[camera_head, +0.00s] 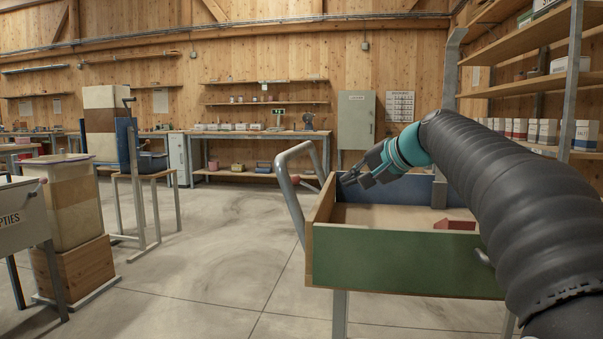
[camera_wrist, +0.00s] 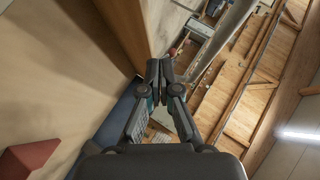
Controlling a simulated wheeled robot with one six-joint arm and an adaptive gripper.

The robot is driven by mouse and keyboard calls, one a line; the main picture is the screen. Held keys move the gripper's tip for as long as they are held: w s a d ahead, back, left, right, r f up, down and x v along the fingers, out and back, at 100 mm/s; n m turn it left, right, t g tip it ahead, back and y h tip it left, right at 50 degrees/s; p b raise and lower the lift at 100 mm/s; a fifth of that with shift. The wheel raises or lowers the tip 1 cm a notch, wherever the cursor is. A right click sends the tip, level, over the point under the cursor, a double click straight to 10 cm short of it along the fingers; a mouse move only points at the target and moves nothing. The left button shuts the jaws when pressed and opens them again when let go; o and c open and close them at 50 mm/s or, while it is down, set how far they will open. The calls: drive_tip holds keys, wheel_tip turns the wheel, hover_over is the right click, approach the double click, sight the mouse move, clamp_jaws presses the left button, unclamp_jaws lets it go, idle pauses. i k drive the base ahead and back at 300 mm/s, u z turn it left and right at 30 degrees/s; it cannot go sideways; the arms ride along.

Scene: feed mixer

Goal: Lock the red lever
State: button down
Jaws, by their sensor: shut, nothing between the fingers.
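A small red knob (camera_head: 296,179), which seems to be the end of the red lever, shows at the outer left side of the wooden tray cart, beside the grey handle. The red knob also shows in the wrist view (camera_wrist: 173,51), just beyond the fingertips. My gripper (camera_head: 348,181) is over the left end of the tray, to the right of the knob. In the wrist view my gripper (camera_wrist: 160,70) has its fingertips together and empty, apart from the knob. The rest of the lever and its latch are too small or hidden to make out.
The tray cart has a green front panel (camera_head: 400,262) and a grey bent handle (camera_head: 289,190) at its left. A red wedge-shaped block (camera_head: 455,225) lies in the tray. A box marked "EMPTIES" (camera_head: 20,215) stands far left. The floor between is clear.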

sight(296, 179)
drive_tip(key=i, duration=1.05)
drive_tip(key=z, duration=0.05)
